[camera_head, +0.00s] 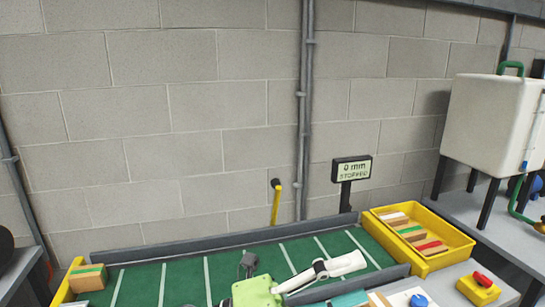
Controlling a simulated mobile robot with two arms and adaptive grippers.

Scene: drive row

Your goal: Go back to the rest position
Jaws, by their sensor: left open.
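My left gripper (248,262) shows as small dark grey fingers over the green belt, beyond a light green part of my own. It is open, and I see nothing between its fingers. White links with dark joints, also mine, reach right from there over the belt. My right gripper is not seen in this view.
The green belt (190,277) has white cross lines and grey rails. A wooden block with a green top (88,278) is at its left end. A yellow tray (458,241) of blocks is right. A sign (351,169) reads "0 mm STOPPED". A white tank (490,115) stands far right.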

